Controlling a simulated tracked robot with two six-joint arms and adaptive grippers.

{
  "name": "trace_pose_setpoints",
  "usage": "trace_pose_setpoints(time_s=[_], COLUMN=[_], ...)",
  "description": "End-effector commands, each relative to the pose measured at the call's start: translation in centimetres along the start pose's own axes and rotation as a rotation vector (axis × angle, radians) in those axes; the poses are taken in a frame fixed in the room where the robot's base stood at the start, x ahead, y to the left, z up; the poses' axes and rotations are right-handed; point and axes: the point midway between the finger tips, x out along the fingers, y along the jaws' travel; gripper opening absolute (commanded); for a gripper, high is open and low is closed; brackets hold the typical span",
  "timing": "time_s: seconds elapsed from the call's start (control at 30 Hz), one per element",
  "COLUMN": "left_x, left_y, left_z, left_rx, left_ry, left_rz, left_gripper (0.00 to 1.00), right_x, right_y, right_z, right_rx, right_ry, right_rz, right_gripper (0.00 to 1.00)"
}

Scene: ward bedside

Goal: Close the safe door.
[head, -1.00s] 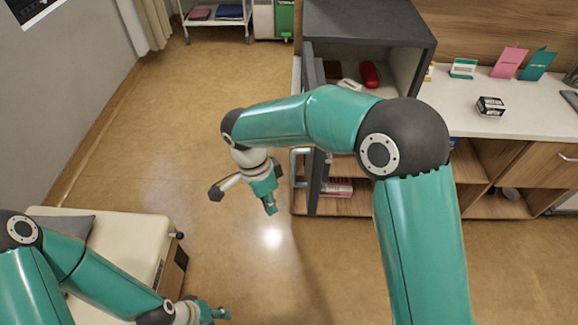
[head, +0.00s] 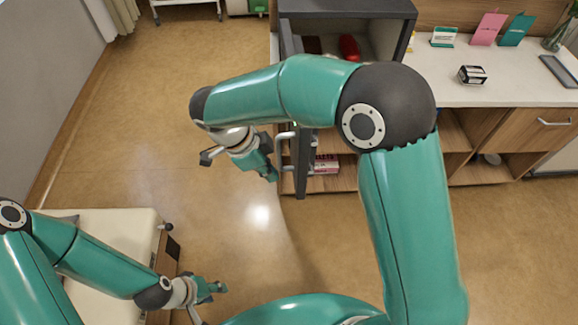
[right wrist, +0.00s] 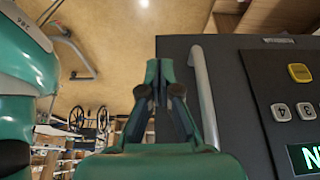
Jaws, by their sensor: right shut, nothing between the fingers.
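The dark grey safe (head: 345,8) stands on the counter with its front open. Its door (head: 302,165) stands swung out towards me, seen nearly edge-on. The door's light bar handle (head: 279,139) is on its left face; in the right wrist view the handle (right wrist: 205,98) runs upright beside the keypad face (right wrist: 255,90). My right gripper (head: 271,174) is shut and empty, just left of the door near the handle; its closed fingers (right wrist: 155,75) show left of the handle. My left gripper (head: 218,289) is low at the left, far from the safe; its finger opening is unclear.
A red object (head: 349,47) lies inside the safe. The counter (head: 510,85) holds cards, a small box (head: 472,75) and a dark flat item. A pink-white box (head: 326,164) sits on a shelf below. A pale padded surface (head: 110,230) is at lower left. The floor left of the door is clear.

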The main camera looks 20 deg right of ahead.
Motion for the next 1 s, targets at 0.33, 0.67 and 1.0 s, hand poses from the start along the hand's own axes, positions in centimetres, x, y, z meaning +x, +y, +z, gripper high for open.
trace_pose_setpoints(time_s=[0.33, 0.67, 1.0], left_x=[-1.1, -1.1, -0.1], left_y=[0.4, 0.3, 0.0], left_z=[0.0, 0.0, 0.0], left_rx=[0.0, -0.002, 0.0], left_ry=[0.0, 0.001, 0.0], left_rz=[0.0, 0.0, 0.0], left_gripper=[0.39, 0.39, 0.39], right_x=[1.1, 1.4, 1.7], right_y=[0.0, -0.1, 0.0], right_z=[-3.5, -4.2, -4.3], right_rx=[-0.001, 0.002, -0.071], right_ry=[-0.001, -0.002, -0.002], right_rz=[0.0, 0.0, -0.029], right_gripper=[0.0, 0.0, 0.0])
